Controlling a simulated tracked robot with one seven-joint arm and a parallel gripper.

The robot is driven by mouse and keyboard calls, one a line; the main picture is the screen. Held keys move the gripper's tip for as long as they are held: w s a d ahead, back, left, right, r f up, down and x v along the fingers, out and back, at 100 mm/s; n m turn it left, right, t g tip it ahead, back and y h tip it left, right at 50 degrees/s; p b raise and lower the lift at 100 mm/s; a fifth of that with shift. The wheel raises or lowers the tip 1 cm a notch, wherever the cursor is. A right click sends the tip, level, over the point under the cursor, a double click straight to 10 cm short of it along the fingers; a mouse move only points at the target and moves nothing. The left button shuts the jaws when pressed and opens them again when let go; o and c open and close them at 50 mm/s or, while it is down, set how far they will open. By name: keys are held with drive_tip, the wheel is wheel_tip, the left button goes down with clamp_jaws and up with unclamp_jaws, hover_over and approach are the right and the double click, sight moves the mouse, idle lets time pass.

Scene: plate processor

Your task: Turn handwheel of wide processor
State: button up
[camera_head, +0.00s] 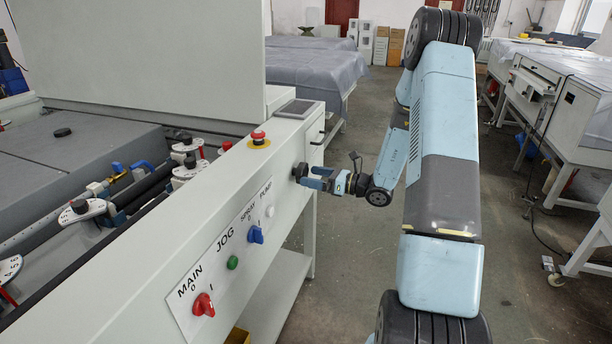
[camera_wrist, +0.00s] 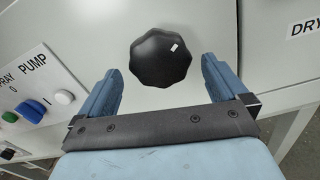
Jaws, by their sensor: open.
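The wide processor (camera_head: 228,190) is a long pale machine at the left of the head view. A black lobed handwheel (camera_wrist: 160,57) with a small white mark sits on its front panel, right of the PUMP switch in the wrist view. In the head view the handwheel (camera_head: 299,171) is small and partly covered by my gripper. My gripper (camera_head: 312,178) has blue fingers and points at the panel. In the wrist view my gripper (camera_wrist: 160,68) is open and empty, with one finger to each side below the handwheel. Contact is not visible.
The panel carries a red MAIN switch (camera_head: 204,305), a green JOG button (camera_head: 233,263), a blue SPRAY switch (camera_head: 256,235) and a white PUMP button (camera_head: 270,211). A red emergency button (camera_head: 258,137) stands on top. Open floor (camera_head: 365,260) lies right of the machine.

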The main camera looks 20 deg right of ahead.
sight(306, 175)
drive_tip(key=shift+x, duration=1.7)
drive_tip(key=c, duration=0.9)
drive_tip(key=shift+d, duration=0.2)
drive_tip(key=shift+c, duration=0.4)
drive_tip(key=shift+a, duration=0.1)
drive_tip(key=shift+m, duration=0.4)
drive_tip(key=m, duration=0.4)
drive_tip(key=shift+a+m, duration=0.1)
drive_tip(key=shift+m, duration=0.3)
drive_tip(key=m, duration=0.5)
drive_tip(key=shift+s, duration=0.1)
